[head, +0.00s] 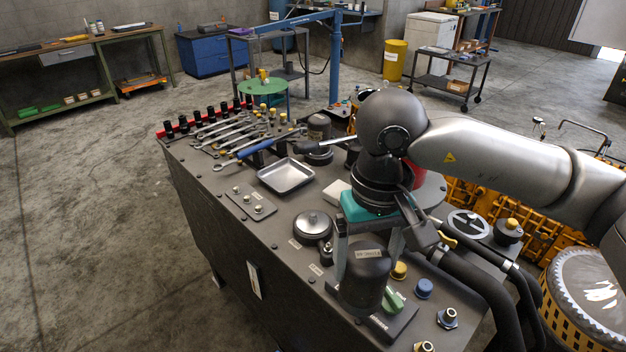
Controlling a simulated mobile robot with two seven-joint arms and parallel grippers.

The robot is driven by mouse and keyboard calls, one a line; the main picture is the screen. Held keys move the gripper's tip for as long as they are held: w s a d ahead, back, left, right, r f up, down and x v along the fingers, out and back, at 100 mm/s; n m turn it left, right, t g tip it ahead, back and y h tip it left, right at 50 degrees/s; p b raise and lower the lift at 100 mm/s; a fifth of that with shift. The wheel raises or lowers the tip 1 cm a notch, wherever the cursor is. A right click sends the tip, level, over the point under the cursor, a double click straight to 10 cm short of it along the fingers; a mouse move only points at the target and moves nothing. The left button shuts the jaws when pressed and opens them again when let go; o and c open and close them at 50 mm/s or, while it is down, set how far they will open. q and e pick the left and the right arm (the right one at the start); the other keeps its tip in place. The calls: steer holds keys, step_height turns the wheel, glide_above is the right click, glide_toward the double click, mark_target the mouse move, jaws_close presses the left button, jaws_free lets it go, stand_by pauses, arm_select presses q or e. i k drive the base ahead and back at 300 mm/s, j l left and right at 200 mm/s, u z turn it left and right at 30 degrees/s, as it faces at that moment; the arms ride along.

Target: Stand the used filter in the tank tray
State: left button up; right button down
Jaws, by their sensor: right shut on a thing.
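The used filter appears to be the dark, upright cylinder with a pale label (364,282) near the front of the dark tank top. My right gripper (367,248) comes down over it from above and is shut on it, one finger at each side. I cannot tell whether its bottom touches the plate below. The tank tray, a shallow silver pan (286,185), lies empty on the tank top, behind and to the left of the filter. My left gripper is not in view.
Wrenches (222,132) lie behind the tray. Another dark canister (319,126) stands behind it. Blue (424,288) and yellow caps stand right of the filter.

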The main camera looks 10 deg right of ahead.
mark_target(286, 179)
steer(key=i+j+z, duration=0.1)
steer(key=z, duration=0.35)
steer(key=i+j+z, duration=0.1)
steer(key=z, duration=0.35)
steer(key=i+j, duration=0.1)
steer(key=j, duration=0.3)
steer(key=i+j, duration=0.15)
steer(key=j, duration=0.2)
steer(key=i+j, duration=0.1)
steer(key=j, duration=0.3)
steer(key=i+j, duration=0.15)
steer(key=j, duration=0.2)
